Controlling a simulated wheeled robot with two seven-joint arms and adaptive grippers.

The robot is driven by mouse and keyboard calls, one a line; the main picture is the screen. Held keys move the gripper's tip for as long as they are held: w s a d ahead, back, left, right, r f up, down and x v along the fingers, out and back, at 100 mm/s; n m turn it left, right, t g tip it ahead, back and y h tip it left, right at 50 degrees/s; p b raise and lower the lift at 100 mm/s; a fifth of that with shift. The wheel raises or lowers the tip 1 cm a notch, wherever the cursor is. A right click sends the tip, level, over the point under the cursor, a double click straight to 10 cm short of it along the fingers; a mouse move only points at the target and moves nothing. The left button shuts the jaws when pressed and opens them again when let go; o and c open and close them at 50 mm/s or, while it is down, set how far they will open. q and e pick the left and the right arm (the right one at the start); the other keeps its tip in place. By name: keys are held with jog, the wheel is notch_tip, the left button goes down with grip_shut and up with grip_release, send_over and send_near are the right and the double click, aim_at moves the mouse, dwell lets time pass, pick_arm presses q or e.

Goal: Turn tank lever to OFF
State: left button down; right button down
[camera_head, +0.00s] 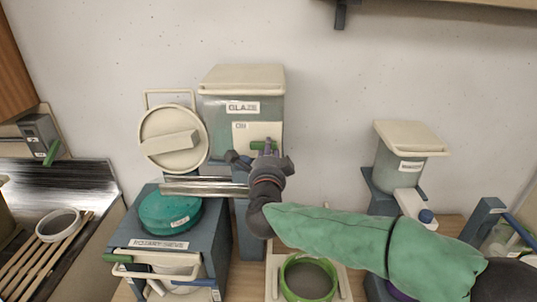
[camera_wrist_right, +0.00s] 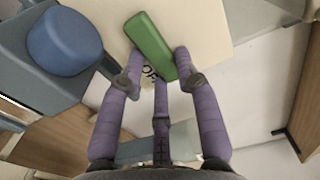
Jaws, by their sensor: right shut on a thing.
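The glaze tank (camera_head: 212,112) stands against the wall in the head view, with a cream lid, a GLAZE label and a pale plate on its front. The green tank lever (camera_head: 257,146) lies about level on that plate, partly hidden by my right gripper (camera_head: 267,154). In the right wrist view the green lever (camera_wrist_right: 148,42) crosses between the purple fingers of my right gripper (camera_wrist_right: 158,68), which is shut on it. Lettering on the plate beside the lever is partly covered by the fingers. My left gripper is not in view.
A smaller lidded container (camera_head: 398,160) stands right. A green-rimmed bucket (camera_head: 308,280) sits below my arm. A blue cylinder (camera_wrist_right: 64,40) is near the lever.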

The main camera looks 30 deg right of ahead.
jog(key=shift+f, duration=0.1)
jog(key=c, duration=0.9)
grip_release()
jog(key=shift+v, duration=6.05)
jog(key=shift+d, duration=0.1)
